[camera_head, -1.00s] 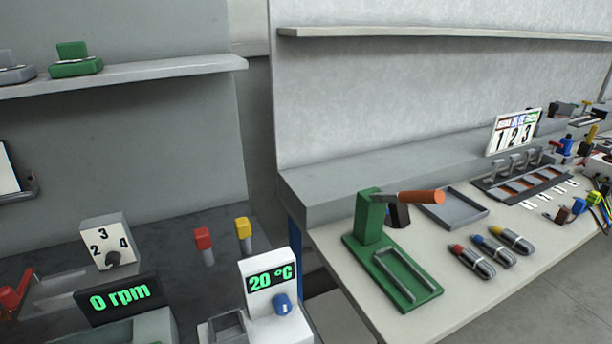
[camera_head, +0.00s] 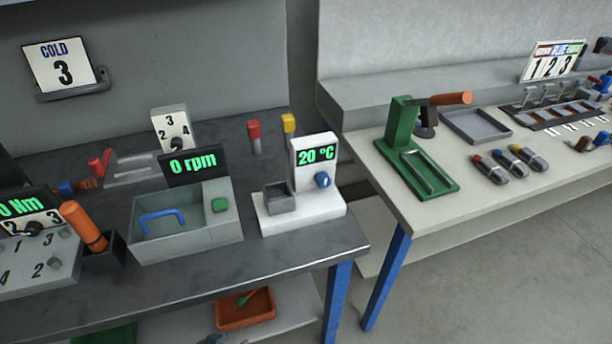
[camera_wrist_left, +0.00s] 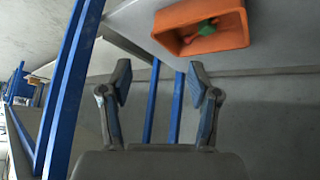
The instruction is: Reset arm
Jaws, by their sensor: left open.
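My left gripper (camera_wrist_left: 161,95) shows in the left wrist view with its two fingers spread wide and nothing between them. Past the fingers are blue table legs and the grey floor. An orange bin (camera_wrist_left: 202,28) with a small green and red item inside lies beyond the fingertips, at the upper right, apart from them. The same orange bin (camera_head: 262,318) shows in the head view on the shelf under the dark bench. Neither gripper shows in the head view.
The dark bench (camera_head: 200,272) carries the rpm box (camera_head: 226,228) and the white 20 °C unit (camera_head: 322,205). The pale table (camera_head: 470,205) at the right holds a green lever press (camera_head: 405,150) and a grey tray (camera_head: 476,124). Bare floor (camera_head: 500,285) lies at the front right.

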